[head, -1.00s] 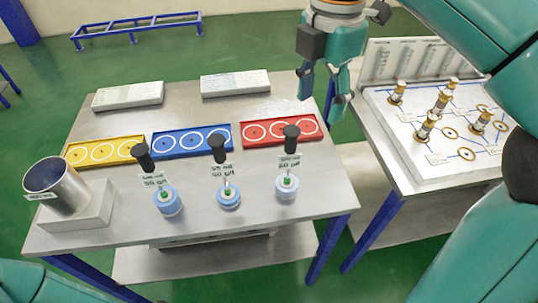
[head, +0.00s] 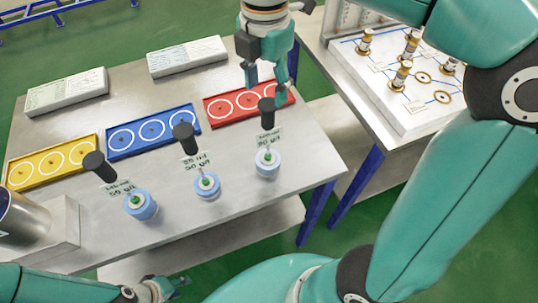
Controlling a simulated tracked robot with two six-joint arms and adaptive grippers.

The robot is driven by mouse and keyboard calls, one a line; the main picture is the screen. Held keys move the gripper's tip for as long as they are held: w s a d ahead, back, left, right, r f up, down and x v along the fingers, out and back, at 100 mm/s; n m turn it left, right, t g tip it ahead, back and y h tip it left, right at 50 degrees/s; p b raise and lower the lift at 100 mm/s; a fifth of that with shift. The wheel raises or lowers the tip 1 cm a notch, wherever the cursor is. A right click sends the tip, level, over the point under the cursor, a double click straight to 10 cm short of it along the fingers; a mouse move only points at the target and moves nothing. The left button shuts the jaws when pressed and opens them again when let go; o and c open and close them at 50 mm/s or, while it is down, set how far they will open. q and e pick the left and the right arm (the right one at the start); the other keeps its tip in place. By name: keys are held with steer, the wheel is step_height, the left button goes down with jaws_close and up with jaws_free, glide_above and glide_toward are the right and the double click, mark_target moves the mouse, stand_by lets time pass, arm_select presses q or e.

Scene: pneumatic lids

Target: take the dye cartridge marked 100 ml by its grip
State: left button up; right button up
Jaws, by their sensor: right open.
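Three dye cartridges stand on the steel table: a left one (head: 141,205), a middle one (head: 207,186) and a right one (head: 267,163). Each has a blue-white round body, a green spot, a label and a black grip on top. My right gripper (head: 265,88) is open and empty, pointing down over the red tray, just behind the right cartridge's black grip (head: 267,106) in the picture. My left gripper (head: 181,283) is low at the table's front; its jaws are unclear.
Yellow (head: 12,182), blue (head: 113,155) and red (head: 211,121) trays with ringed places lie behind the cartridges. Two white blocks (head: 66,92) (head: 187,57) lie further back. A metal cup (head: 22,222) stands at left. A side table at right holds a white board (head: 405,112) with brass fittings.

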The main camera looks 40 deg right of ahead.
mark_target(268, 103)
steer(key=shift+s+d+f, duration=0.1)
steer(key=shift+s+f, duration=0.05)
steer(key=shift+f, duration=3.1)
steer(key=shift+r, duration=0.1)
jaws_close()
